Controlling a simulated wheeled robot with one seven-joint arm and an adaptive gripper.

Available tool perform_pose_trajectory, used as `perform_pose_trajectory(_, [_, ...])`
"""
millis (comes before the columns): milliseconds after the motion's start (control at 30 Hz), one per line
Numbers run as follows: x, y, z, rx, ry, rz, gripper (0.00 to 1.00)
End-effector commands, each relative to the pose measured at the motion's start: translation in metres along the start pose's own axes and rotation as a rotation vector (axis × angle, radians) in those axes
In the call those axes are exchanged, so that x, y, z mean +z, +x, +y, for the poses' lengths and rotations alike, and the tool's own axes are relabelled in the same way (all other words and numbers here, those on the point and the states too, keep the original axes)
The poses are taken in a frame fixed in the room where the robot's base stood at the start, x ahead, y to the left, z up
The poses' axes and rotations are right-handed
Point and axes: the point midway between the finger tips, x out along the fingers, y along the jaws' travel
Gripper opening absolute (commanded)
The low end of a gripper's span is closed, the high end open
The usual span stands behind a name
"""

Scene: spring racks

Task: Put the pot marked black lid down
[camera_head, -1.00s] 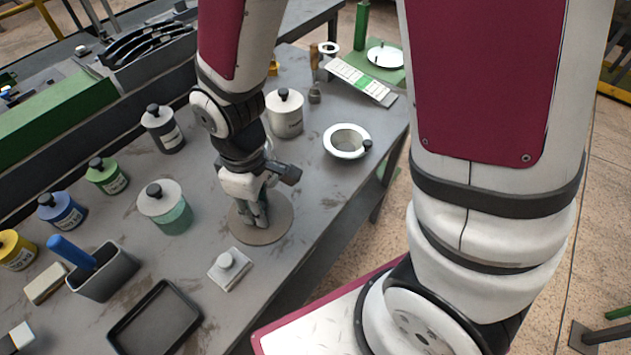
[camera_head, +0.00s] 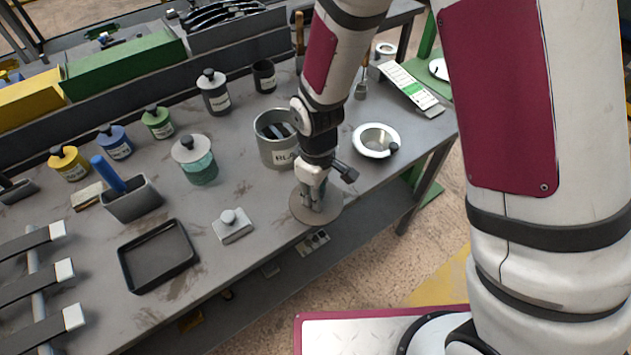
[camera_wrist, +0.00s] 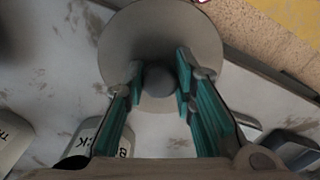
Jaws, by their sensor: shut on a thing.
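The lid (camera_head: 305,212) is a wide grey-brown disc, lying flat in my gripper. My gripper (camera_head: 318,207) is shut on its dark round knob (camera_wrist: 160,78), which shows between the teal fingers in the wrist view. The lid is at the bench's front edge and overlaps that edge in the picture. I cannot tell if it touches the bench. The grey pot marked black (camera_head: 270,150) stands open behind and left of my gripper, with dark things inside and its label partly hidden. The pot (camera_wrist: 100,132) also shows in the wrist view.
A metal bowl with a pale rim (camera_head: 368,153) is right of my gripper. A teal glass pot (camera_head: 200,170) and a small knobbed block (camera_head: 232,231) are left. A black tray (camera_head: 150,280) lies front left. Bare bench (camera_head: 262,200) lies between block and lid.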

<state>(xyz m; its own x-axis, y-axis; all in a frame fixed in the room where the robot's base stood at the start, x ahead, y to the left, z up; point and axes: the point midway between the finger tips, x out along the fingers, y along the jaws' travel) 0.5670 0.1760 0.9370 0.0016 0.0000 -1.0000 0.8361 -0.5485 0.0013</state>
Motion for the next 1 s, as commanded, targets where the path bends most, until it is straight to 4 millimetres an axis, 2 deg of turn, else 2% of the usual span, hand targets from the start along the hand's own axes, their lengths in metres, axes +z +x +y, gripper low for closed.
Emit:
perform_pose_trajectory(100, [-0.017,0.003,0.022,0.000,0.003,0.000,0.00])
perform_pose_trajectory(300, [-0.035,0.005,0.046,0.000,0.002,0.000,0.00])
perform_pose_trajectory(467, [-0.037,0.011,0.049,-0.002,0.001,-0.003,0.00])
perform_pose_trajectory(700, [-0.037,0.038,0.048,-0.002,0.000,-0.003,0.00])
perform_pose_trajectory(1000, [-0.038,0.041,0.049,0.000,0.000,0.000,0.00])
